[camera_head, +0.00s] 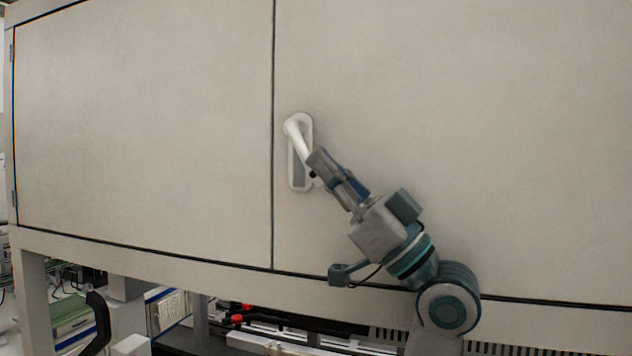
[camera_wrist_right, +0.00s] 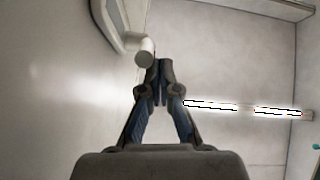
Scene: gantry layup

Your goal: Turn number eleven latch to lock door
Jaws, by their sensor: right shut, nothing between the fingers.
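The latch (camera_head: 298,137) is a pale lever handle on an oblong plate, mounted on the right door panel (camera_head: 480,130) beside the vertical seam. Its lever slants down to the right from the plate's top. I cannot read a number on it. My right gripper (camera_head: 313,163) is shut and empty, its fingertips at the lever's lower end. In the right wrist view the latch lever's end (camera_wrist_right: 145,52) lies just left of and beyond the shut fingertips (camera_wrist_right: 160,68). I cannot tell whether they touch. My left gripper does not show.
The left door panel (camera_head: 140,130) lies flush across the seam. The space before the doors is otherwise clear.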

